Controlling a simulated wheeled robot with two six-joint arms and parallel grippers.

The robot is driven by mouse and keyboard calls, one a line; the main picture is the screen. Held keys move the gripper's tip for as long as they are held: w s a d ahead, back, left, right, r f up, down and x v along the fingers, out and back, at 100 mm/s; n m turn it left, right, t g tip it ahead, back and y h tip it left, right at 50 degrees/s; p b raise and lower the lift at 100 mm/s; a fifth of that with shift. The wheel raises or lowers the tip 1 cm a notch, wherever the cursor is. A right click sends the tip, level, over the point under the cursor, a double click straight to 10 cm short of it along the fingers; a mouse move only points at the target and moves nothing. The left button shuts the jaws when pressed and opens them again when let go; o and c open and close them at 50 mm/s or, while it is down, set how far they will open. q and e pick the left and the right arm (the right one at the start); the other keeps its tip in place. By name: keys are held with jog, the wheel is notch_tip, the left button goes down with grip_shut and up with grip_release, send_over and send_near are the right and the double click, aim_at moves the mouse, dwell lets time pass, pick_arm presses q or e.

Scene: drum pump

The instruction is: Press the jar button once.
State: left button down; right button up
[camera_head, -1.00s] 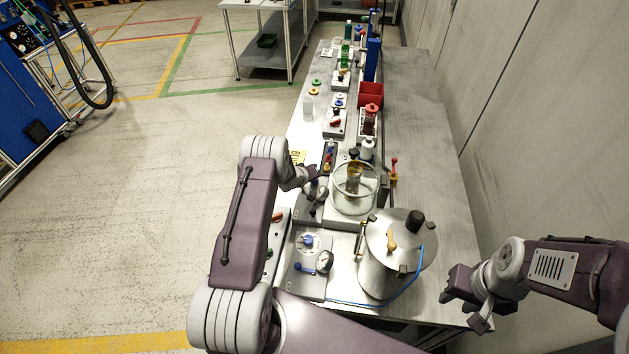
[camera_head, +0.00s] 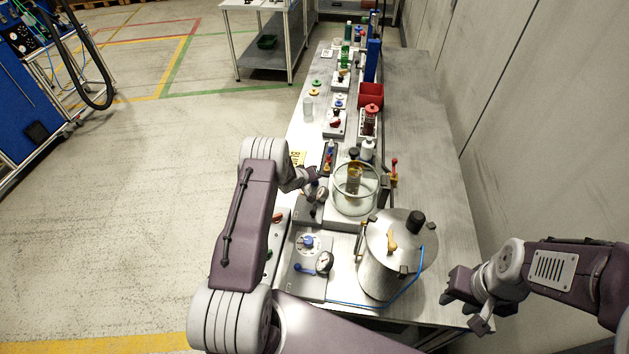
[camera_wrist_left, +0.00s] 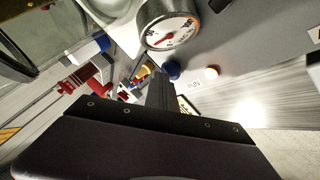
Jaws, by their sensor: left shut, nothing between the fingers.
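The glass jar (camera_head: 354,203) stands on a grey base in the middle of the bench, with an amber piece inside. A small panel with a round gauge (camera_head: 320,194) sits at its left. In the left wrist view, this gauge (camera_wrist_left: 172,32) shows near a blue button (camera_wrist_left: 172,70) and a small pale button (camera_wrist_left: 211,72); I cannot tell which is the jar button. My left gripper (camera_head: 315,174) is shut and empty over the panel. Its dark fingers (camera_wrist_left: 160,92) point toward the blue button, and contact cannot be told. My right gripper (camera_head: 462,311) is open and empty off the bench's right front.
A steel pot (camera_head: 385,272) with a clamped lid and blue hose stands in front of the jar. A second gauge panel (camera_head: 310,283) lies left of it. Bottles and a red bin (camera_head: 371,94) stand farther back. The bench's right strip (camera_head: 425,140) is clear.

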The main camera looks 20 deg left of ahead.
aim_at(313, 183)
pick_arm(q)
jog(key=shift+r+p, duration=0.55)
jog(key=shift+r, duration=0.25)
notch_tip(313, 183, up, 5)
jog(key=p, duration=0.4)
jog(key=shift+r, duration=0.1)
dwell(0.4)
